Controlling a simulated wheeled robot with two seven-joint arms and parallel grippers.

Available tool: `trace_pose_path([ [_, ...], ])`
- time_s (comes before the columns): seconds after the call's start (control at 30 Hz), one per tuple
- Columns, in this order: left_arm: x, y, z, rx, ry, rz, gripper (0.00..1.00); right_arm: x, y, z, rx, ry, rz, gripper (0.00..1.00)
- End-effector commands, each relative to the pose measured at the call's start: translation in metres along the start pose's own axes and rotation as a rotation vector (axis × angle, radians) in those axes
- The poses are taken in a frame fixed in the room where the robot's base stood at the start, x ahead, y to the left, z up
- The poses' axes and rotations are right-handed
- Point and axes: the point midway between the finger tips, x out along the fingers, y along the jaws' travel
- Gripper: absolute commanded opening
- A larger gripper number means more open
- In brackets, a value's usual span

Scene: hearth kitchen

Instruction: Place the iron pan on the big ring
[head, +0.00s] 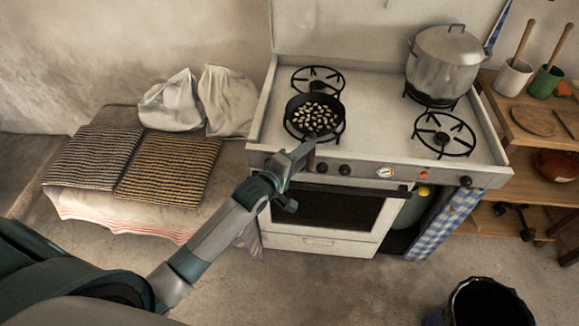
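The iron pan (290,106) is dark and round and holds many small pale-and-dark pieces. It is level over the front left ring (343,131) of the white stove, whose grate shows around its near and right sides. I cannot tell whether the pan rests on the grate or is just above it. My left gripper (306,153) is at the pan's handle, at the stove's front edge, and looks shut on it; the fingers partly hide the handle. My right gripper is not in view.
A large lidded pot (444,60) stands on the back right ring. The back left ring (318,79) and front right ring (444,135) are bare. Right of the stove is a wooden shelf (525,138) with utensil cups; left is a bench with striped cushions (170,168) and sacks.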

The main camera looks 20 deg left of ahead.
Motion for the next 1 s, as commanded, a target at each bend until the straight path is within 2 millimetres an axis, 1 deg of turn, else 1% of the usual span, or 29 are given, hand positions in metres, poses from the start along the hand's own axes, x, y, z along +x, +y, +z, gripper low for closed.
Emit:
trace_pose_path([
  [0.03, -0.009, -0.003, 0.001, -0.001, -0.001, -0.001, 0.37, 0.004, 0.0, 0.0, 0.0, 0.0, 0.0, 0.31],
  [0.3, -0.055, -0.002, 0.001, 0.0, 0.0, 0.0, 0.37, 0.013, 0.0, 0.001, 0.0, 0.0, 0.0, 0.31],
  [0.4, -0.068, -0.002, 0.0, 0.001, 0.0, -0.002, 0.37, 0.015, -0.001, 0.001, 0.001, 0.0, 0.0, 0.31],
  [0.5, -0.077, -0.001, 0.0, 0.0, 0.0, -0.001, 0.37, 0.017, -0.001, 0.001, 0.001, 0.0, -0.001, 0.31],
  [0.67, -0.084, -0.001, 0.0, 0.0, 0.0, -0.001, 0.37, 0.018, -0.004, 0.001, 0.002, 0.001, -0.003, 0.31],
  [1.0, -0.084, 0.0, 0.0, 0.0, 0.0, -0.001, 0.37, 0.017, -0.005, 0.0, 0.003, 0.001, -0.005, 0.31],
])
